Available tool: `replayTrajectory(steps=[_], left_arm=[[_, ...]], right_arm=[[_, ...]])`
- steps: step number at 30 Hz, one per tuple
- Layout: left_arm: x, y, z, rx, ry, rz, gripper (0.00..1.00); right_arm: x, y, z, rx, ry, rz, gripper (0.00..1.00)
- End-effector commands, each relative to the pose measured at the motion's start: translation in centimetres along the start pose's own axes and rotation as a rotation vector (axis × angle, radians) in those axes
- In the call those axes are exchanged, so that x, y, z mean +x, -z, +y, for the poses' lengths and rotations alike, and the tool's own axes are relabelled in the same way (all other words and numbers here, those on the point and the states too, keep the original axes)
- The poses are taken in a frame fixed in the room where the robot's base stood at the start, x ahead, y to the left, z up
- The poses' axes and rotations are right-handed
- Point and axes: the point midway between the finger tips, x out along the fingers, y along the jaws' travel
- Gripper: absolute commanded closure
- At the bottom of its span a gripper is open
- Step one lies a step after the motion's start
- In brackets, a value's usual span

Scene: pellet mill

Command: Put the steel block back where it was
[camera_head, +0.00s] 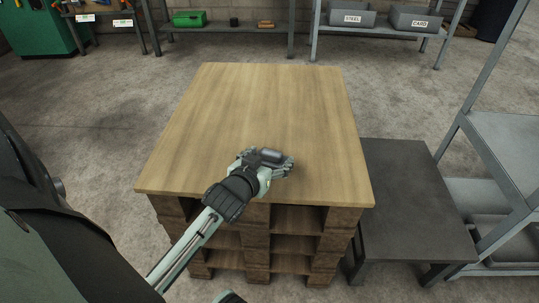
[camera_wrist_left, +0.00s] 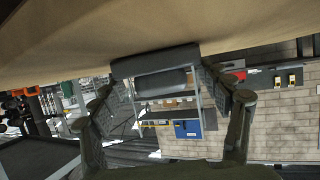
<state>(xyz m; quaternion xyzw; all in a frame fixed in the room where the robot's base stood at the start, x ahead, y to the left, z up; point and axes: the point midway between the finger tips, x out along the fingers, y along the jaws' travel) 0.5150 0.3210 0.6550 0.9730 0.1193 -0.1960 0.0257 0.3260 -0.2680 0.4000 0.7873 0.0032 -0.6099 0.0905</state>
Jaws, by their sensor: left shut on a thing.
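The steel block (camera_head: 271,155) is a small dark grey block low over the near half of the wooden table top (camera_head: 265,105). My left gripper (camera_head: 268,163) is shut on it, reaching in from the lower left. In the left wrist view the dark block (camera_wrist_left: 155,62) sits between the two fingers (camera_wrist_left: 165,85), close to the tan table surface (camera_wrist_left: 150,25). I cannot tell whether the block touches the table. My right gripper is not in view.
The rest of the table top is bare. A lower dark table (camera_head: 415,195) stands at its right, beside a grey metal rack (camera_head: 505,150). At the back, shelves hold a green box (camera_head: 188,19) and grey bins labelled STEEL (camera_head: 352,18) and CARD (camera_head: 418,22).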

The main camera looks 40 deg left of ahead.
Motion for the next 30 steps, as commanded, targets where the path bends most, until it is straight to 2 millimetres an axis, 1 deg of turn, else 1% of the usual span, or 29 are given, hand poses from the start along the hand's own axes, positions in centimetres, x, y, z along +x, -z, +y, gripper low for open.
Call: replayTrajectory(steps=[6, 7, 12, 24, 30], left_arm=[[0.0, 0.0, 0.0, 0.001, 0.0, 0.001, 0.75], [0.0, 0.0, 0.0, 0.001, 0.0, 0.001, 0.21], [0.0, 0.0, 0.0, 0.001, 0.0, 0.001, 0.0], [0.0, 0.0, 0.0, 0.001, 0.0, 0.0, 0.0], [0.0, 0.0, 0.0, 0.001, 0.0, 0.0, 0.0]], right_arm=[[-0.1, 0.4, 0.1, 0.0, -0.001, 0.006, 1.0], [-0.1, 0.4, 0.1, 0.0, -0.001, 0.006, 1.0], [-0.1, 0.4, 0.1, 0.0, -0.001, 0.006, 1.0], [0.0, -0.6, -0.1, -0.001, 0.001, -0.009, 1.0], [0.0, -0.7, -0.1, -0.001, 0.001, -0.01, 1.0]])
